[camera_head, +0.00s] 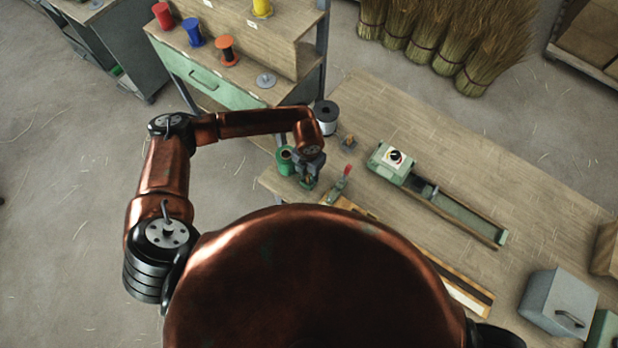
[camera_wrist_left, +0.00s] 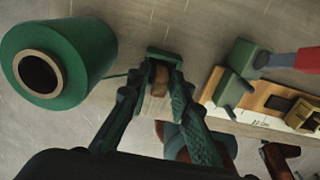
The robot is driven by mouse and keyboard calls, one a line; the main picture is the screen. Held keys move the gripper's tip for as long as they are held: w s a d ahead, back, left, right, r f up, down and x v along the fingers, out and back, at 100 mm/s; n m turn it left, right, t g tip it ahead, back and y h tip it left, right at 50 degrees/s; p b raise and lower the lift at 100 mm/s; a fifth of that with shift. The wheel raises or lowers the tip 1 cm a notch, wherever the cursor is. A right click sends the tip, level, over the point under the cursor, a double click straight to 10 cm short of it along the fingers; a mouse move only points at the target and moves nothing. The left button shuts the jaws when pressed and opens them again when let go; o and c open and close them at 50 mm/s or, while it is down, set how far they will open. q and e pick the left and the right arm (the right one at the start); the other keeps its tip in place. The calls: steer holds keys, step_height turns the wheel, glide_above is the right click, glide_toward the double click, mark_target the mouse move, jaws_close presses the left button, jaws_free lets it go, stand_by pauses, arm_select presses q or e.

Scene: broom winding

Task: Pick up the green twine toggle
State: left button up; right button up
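The green twine toggle (camera_wrist_left: 160,76) shows as a small brown wooden piece at a green block, between my left fingertips in the left wrist view. My left gripper (camera_wrist_left: 161,85) points down with one finger on each side of it. I cannot tell whether the fingers touch it. In the head view my left gripper (camera_head: 307,177) is low over the table's near left corner, beside the green twine spool (camera_head: 284,161). That spool also shows large at the left of the wrist view (camera_wrist_left: 75,62), with a thin green strand running from it toward the toggle. My right gripper is not in view.
A red-handled clamp (camera_head: 342,184) stands just right of my left gripper. A grey wire spool (camera_head: 326,113) and a small post (camera_head: 349,142) are behind it. A green long fixture (camera_head: 438,192) lies farther right. The table's back middle (camera_head: 450,130) is clear.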

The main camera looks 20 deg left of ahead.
arm_select(q)
jaws_close()
steer(key=shift+r, duration=0.1)
